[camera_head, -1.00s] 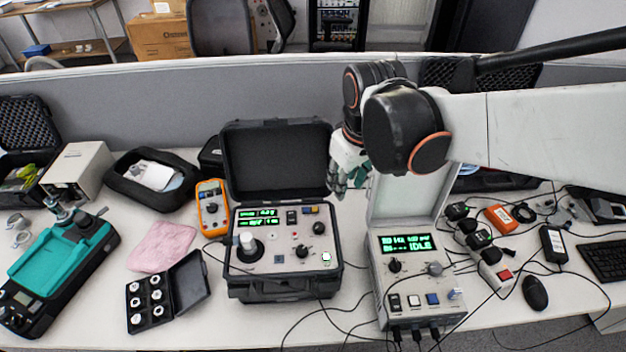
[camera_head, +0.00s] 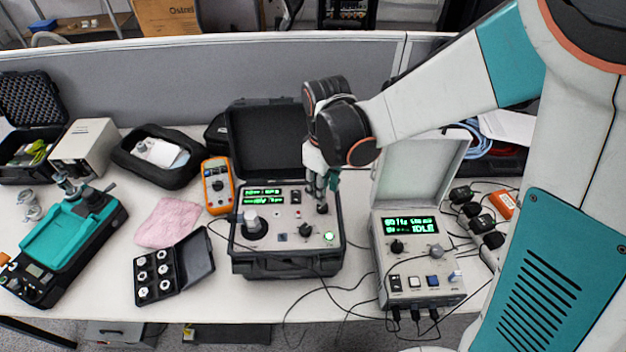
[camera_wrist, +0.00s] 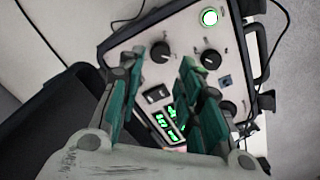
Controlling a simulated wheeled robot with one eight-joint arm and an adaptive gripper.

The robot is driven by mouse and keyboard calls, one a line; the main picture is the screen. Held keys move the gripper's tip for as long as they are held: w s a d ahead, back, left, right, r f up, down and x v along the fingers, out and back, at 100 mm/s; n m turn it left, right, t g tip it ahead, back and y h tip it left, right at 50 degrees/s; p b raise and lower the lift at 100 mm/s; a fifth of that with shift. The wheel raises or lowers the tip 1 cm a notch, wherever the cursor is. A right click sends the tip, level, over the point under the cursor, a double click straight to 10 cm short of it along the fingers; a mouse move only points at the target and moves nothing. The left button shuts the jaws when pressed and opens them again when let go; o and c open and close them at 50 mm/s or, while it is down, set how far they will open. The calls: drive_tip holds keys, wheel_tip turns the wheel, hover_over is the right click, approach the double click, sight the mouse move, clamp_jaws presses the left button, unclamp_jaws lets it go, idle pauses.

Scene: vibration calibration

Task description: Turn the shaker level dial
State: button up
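The shaker is a black open case (camera_head: 240,262) with a grey panel, two green displays (camera_head: 262,191) and dark dials. One dial (camera_head: 305,230) sits near the lit green button (camera_head: 329,237); it also shows in the wrist view (camera_wrist: 211,59). Another dial (camera_head: 322,208) is at the panel's right, and in the wrist view (camera_wrist: 160,52) it lies between and beyond my fingertips. I cannot read which dial is labelled level. My gripper (camera_head: 322,190) is above the panel's right side. In the wrist view my gripper (camera_wrist: 160,70) is open, its fingers apart and empty.
A grey unit (camera_head: 380,272) with an IDLE display and raised lid stands close at the right. The case's raised black lid (camera_head: 262,140) is behind the panel. A small box of white discs (camera_head: 140,282) lies at left. Cables run across the table front.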

sight(322, 208)
wheel_tip(322, 208, down, 6)
drive_tip(key=shift+f+b, duration=0.2)
drive_tip(key=shift+b, duration=0.6)
clamp_jaws()
